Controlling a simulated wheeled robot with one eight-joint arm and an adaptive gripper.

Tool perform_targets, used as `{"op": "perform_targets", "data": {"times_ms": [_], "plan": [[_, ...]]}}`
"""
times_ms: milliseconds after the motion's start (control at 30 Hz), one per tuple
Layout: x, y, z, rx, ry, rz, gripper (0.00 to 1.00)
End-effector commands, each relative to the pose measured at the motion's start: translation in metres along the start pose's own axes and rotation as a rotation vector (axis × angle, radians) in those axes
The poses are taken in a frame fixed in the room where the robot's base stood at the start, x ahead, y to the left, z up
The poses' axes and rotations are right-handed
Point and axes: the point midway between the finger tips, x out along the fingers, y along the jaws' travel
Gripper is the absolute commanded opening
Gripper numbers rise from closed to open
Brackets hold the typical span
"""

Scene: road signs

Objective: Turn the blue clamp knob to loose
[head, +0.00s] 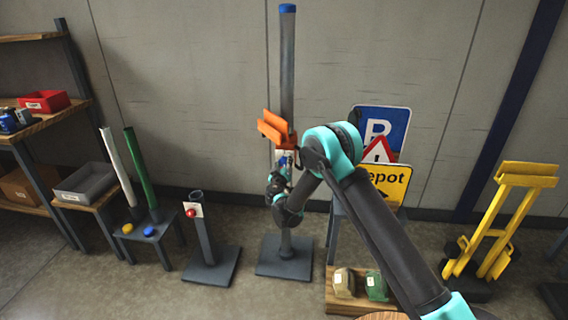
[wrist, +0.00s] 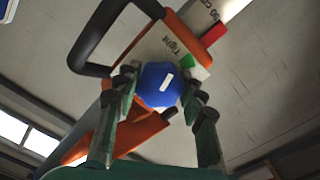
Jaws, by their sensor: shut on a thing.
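The blue clamp knob (wrist: 158,84) sits on a pale plate (wrist: 152,47) in the wrist view. The knob has a short white mark, tilted toward the upper right. The plate bears the word "Tight" and a green patch above the knob. My gripper (wrist: 160,92) has its fingers on both sides of the knob and is shut on it. In the head view the orange clamp (head: 275,127) is on a tall grey post (head: 287,60). My gripper (head: 283,170) is just below the clamp there, and my arm partly hides the post.
A blue parking sign (head: 372,118) and a yellow depot sign (head: 397,180) stand right of the post. A short post (head: 205,235) with a red knob stands left of it. A yellow trestle (head: 500,220) is far right. A black loop handle (wrist: 88,40) is near my left finger.

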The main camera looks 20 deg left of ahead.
Motion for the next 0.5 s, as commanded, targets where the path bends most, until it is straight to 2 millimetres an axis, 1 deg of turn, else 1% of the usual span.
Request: {"op": "perform_targets", "data": {"times_ms": [500], "plan": [[-0.0011, -0.0006, -0.0002, -0.49, 0.001, -0.001, 0.11]]}}
